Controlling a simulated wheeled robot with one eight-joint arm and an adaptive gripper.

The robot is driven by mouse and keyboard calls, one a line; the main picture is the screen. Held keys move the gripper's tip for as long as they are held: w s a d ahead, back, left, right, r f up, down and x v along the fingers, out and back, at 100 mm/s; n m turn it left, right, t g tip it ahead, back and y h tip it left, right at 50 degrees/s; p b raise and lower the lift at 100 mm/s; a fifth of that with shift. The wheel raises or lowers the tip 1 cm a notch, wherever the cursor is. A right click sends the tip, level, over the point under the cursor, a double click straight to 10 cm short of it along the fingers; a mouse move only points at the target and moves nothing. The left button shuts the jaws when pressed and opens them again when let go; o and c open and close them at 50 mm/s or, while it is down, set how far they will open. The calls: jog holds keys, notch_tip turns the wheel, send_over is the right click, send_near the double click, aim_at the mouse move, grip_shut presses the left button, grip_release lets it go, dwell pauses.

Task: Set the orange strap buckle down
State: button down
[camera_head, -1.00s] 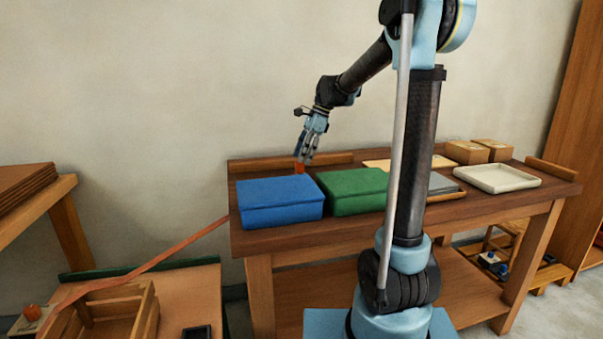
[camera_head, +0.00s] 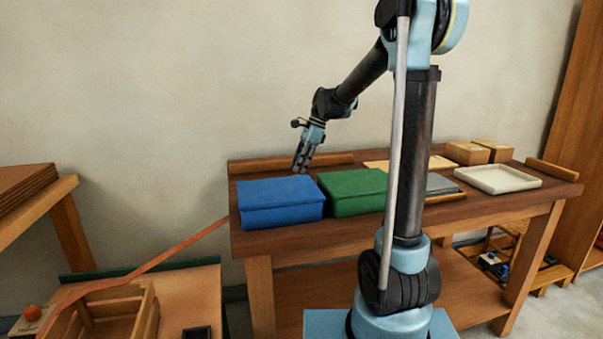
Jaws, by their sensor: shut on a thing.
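My gripper (camera_head: 299,170) points down behind the blue box (camera_head: 281,202), near the back of the wooden table (camera_head: 290,235). Its fingers are shut, and their tips are close to the box's far edge. The orange buckle does not show in the head view now; it is hidden by the blue box or the fingers. I cannot tell whether it touches the table top.
A green box (camera_head: 352,191) stands right of the blue box. A pale tray (camera_head: 497,179), small cardboard boxes (camera_head: 467,152) and a grey item (camera_head: 440,184) are farther right. A low wooden rail (camera_head: 290,163) runs along the back edge. An orange strap (camera_head: 150,263) stretches at left.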

jog(key=shift+r, duration=0.1)
notch_tip(320, 180, up, 10)
jog(key=shift+f, duration=0.1)
dwell(0.4)
